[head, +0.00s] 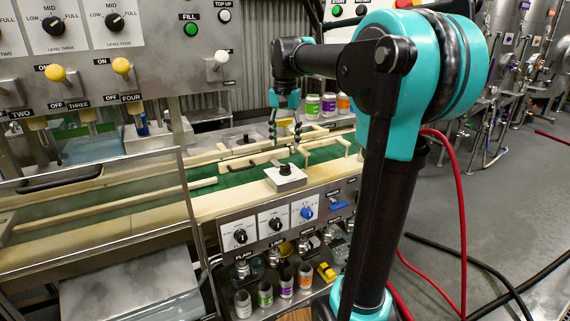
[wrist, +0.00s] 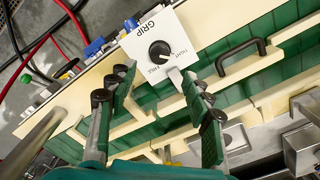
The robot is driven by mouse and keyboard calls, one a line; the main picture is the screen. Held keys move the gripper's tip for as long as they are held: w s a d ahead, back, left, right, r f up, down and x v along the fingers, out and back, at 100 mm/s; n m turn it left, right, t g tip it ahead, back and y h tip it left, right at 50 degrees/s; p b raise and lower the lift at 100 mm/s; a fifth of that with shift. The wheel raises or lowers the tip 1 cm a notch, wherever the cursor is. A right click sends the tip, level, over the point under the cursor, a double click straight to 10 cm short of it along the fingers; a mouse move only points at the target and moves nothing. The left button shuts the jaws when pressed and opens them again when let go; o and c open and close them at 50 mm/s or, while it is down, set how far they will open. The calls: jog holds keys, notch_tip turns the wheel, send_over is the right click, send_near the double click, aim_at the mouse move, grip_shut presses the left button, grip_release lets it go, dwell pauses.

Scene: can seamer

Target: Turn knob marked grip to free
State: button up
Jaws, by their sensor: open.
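The knob marked grip (wrist: 160,54) is black and round, on a white plate (wrist: 149,28) lettered GRIP, with small position words beside it. In the head view the knob (head: 285,169) stands on top of a small white box (head: 287,180) at the front edge of the green conveyor. Its pointer is too small for me to read surely. My gripper (head: 284,128) hangs above and behind the box, apart from the knob. In the wrist view my gripper (wrist: 155,92) is open and empty, its two fingers spread below the knob.
Cream guide rails (head: 240,160) run along the green belt (head: 325,153). A black handle (wrist: 241,57) is right of the knob in the wrist view. A front panel (head: 273,219) carries three knobs below the box. Several jars (head: 329,103) stand behind the belt.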

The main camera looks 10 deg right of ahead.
aim_at(285, 165)
notch_tip(285, 165, down, 9)
jog(key=shift+r, duration=0.15)
jog(key=shift+c, duration=0.3)
jog(key=c, duration=1.1)
